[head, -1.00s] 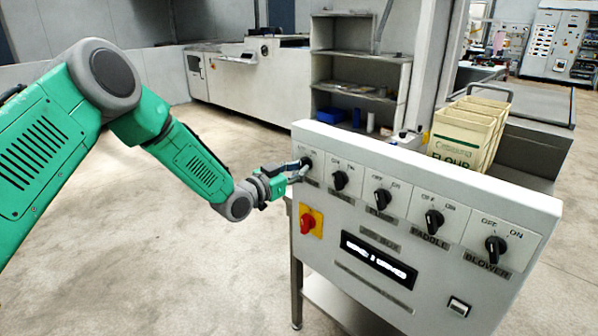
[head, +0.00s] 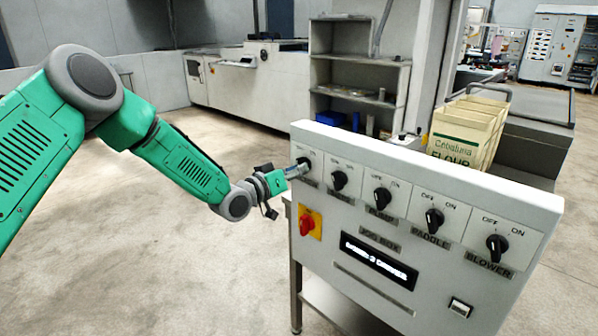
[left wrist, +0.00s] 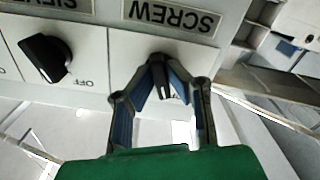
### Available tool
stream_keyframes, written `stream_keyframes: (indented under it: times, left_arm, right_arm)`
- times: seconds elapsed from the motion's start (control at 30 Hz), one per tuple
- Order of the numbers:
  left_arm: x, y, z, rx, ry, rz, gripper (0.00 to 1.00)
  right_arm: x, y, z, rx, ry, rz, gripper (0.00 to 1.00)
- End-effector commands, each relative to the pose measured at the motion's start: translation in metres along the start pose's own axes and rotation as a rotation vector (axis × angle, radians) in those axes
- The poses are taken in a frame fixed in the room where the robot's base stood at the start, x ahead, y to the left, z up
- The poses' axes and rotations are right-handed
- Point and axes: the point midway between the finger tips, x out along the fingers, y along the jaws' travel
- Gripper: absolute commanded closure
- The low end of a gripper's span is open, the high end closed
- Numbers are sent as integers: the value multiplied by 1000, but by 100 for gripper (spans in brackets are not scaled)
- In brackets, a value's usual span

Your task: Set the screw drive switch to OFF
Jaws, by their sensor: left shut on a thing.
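The screw drive switch (left wrist: 164,88) is a black rotary knob on the white panel, beside the upside-down SCREW label (left wrist: 172,14) in the left wrist view. In the head view it is the leftmost knob, mostly hidden by my left gripper (head: 299,169). My left gripper is shut on this knob; its two fingers (left wrist: 161,78) meet around it in the left wrist view. The fingers cover most of the switch's own OFF/ON marks, so I cannot tell which one it points to. My right gripper is not in view.
The neighbouring sieve knob (left wrist: 45,58) sits close beside the held one. More black knobs, such as the paddle knob (head: 434,220) and blower knob (head: 497,247), run to the right. A red emergency knob (head: 307,224) is below. Open floor lies left of the panel.

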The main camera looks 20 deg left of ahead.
Motion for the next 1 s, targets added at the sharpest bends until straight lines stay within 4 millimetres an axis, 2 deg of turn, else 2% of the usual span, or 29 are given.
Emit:
stream_keyframes:
  times: [0.33,0.4,0.43,0.77,0.87,1.0]
  left_arm:
    - [1,-2,-5,-5,10,-4,100]
    - [1,-2,-5,-5,10,-4,70]
    - [1,-2,-4,-5,10,-4,68]
    - [-2,-1,-2,-4,4,-2,68]
    - [-10,-2,-2,-4,2,-3,68]
    - [-36,-2,-2,-7,4,-5,68]
  right_arm:
    - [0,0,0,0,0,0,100]
    - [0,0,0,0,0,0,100]
    - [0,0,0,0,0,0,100]
    - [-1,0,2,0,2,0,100]
    - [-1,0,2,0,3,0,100]
    - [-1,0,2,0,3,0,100]
